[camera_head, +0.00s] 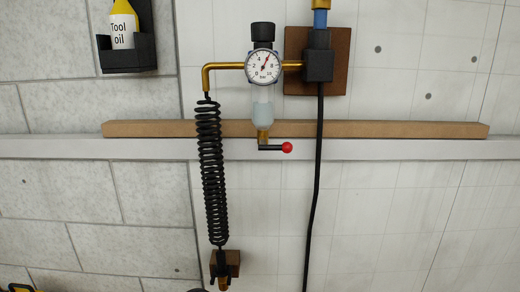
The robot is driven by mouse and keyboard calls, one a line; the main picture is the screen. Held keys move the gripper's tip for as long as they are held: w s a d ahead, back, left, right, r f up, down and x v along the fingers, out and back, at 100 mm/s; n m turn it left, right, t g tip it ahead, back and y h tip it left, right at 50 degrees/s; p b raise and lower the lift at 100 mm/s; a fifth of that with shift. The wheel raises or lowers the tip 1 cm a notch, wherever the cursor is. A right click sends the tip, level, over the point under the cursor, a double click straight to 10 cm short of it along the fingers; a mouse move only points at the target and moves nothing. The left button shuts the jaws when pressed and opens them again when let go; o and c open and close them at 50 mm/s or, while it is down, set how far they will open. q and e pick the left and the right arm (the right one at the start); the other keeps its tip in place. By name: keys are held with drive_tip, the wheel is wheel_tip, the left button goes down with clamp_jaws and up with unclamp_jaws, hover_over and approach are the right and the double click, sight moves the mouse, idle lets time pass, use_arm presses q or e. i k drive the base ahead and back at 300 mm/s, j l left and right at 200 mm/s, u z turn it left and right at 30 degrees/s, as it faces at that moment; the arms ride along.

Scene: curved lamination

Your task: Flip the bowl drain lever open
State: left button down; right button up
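The bowl drain lever (272,148) is a short black arm with a red ball (287,147) at its right end. It points right, about horizontal, from the brass drain fitting (263,136) under the bowl. The bowl (262,107) is pale and translucent, with bluish-grey content in its lower part. It hangs below a round white pressure gauge (262,66) and a black regulator knob (263,34). Neither gripper shows in the head view.
A wooden strip (400,130) runs behind the bowl. A coiled black hose (211,170) hangs left of the lever, and a straight black hose (316,190) hangs right. A tool oil bottle (122,28) sits in a black holder (130,60). Wall below the lever is clear.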

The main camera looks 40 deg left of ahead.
sight(287, 147)
drive_tip(key=u, duration=1.5)
drive_tip(key=k, duration=0.05)
